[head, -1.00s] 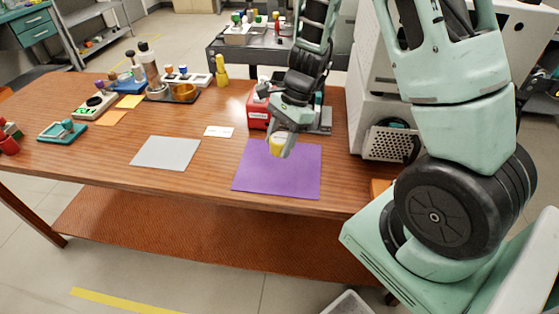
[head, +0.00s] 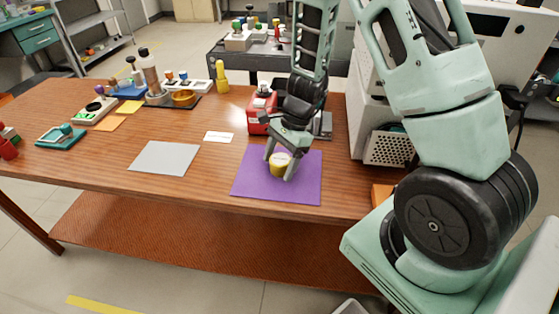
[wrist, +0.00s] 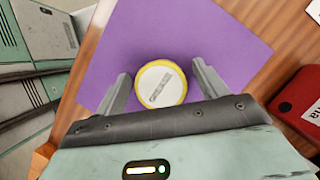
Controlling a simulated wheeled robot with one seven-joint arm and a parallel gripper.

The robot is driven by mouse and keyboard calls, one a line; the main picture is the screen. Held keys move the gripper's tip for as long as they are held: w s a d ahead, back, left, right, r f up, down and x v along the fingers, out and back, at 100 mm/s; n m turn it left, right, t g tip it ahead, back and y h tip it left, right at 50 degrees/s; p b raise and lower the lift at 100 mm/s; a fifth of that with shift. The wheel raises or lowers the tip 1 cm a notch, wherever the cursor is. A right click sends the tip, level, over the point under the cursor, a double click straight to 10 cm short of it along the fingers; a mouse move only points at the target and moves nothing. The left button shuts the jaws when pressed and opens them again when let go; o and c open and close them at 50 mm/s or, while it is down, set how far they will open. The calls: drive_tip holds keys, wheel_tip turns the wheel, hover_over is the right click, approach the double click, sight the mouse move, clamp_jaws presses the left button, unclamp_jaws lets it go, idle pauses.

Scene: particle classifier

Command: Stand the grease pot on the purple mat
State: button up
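The grease pot (head: 279,167) is a small yellow pot with a white, labelled lid. It stands upright on the purple mat (head: 250,186), right of the mat's middle line or near it. In the wrist view the pot (wrist: 160,84) shows from above, lid up, with purple mat (wrist: 215,35) around it. My gripper (head: 281,166) is low over the mat with one finger on each side of the pot. In the wrist view the gripper (wrist: 162,72) is open, with narrow gaps between the fingers and the pot. The pot's underside is hidden.
A red box (head: 261,110) stands just behind the mat. A white card (head: 219,137) and a grey mat (head: 164,158) lie to the left. A dark tray (head: 190,101) with an orange bowl and bottles stand farther back. The table front is clear.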

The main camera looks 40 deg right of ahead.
drive_tip(key=p+v, duration=0.3)
drive_tip(key=v, duration=0.9)
drive_tip(key=s+a+r+n+g, duration=0.1)
drive_tip(key=s+a+r+n, duration=0.15)
drive_tip(key=a+n, duration=0.35)
drive_tip(key=s+a+r+n, duration=0.2)
drive_tip(key=s+a+n, duration=0.1)
drive_tip(key=a, duration=0.5)
drive_tip(key=s+a+r+n+h, duration=0.1)
drive_tip(key=s+a+n+h, duration=0.1)
drive_tip(key=s+a+n, duration=0.3)
drive_tip(key=s+a+r+n+t+h, duration=0.1)
drive_tip(key=s+a+n, duration=0.3)
drive_tip(key=s+n, duration=0.5)
drive_tip(key=r+n, duration=0.1)
drive_tip(key=n, duration=0.1)
drive_tip(key=shift+s+a+r+n+h, duration=0.25)
drive_tip(key=shift+s+a+n+h, duration=0.1)
drive_tip(key=shift+a+n+h, duration=0.05)
drive_tip(key=shift+r, duration=0.1)
